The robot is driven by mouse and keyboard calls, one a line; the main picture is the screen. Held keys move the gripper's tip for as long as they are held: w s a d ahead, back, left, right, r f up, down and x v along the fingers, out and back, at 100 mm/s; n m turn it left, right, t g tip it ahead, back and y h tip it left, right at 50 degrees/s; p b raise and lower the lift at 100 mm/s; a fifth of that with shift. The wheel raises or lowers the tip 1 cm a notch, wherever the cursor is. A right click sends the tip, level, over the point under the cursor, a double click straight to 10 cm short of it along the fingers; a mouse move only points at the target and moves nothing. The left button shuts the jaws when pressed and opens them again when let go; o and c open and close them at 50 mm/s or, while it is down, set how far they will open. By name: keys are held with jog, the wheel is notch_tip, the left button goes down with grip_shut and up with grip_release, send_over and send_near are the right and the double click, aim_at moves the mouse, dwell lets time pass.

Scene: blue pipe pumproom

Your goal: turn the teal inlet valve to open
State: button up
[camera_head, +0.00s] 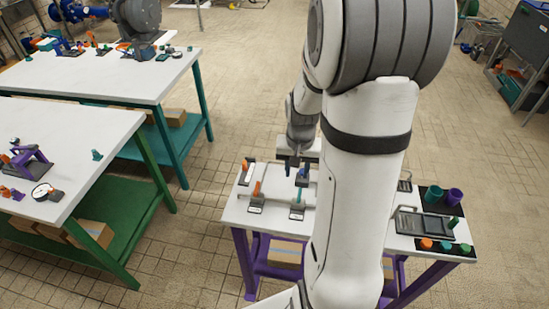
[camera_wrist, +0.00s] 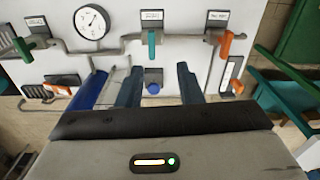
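The teal valve handle (camera_wrist: 152,45) stands on a dark base with a white label, on the pipe run in the upper middle of the wrist view. In the head view the teal handle (camera_head: 298,196) is on the white table, just nearer the camera than my gripper (camera_head: 295,170). In the wrist view my gripper (camera_wrist: 159,88) has its two dark blue fingers apart, with nothing held between them. The teal handle lies beyond the fingertips, roughly in line with the gap, and appears untouched. The label's text is too small to read.
Near the teal handle are an orange handle (camera_wrist: 225,46), another orange handle (camera_wrist: 237,86), a round gauge (camera_wrist: 91,22) and a blue knob (camera_wrist: 153,88). A blue bar (camera_wrist: 89,91) shows left of the fingers. Grey pipes cross the white table (camera_head: 231,212).

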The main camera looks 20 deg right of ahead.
aim_at(299, 193)
jog(key=shift+m, duration=0.5)
jog(key=f, duration=0.1)
jog(key=d+f, duration=0.2)
jog(key=shift+w+f, duration=0.3)
jog(key=shift+f+p, duration=0.45)
jog(key=shift+f, duration=3.4)
jog(key=shift+c, duration=0.4)
grip_shut()
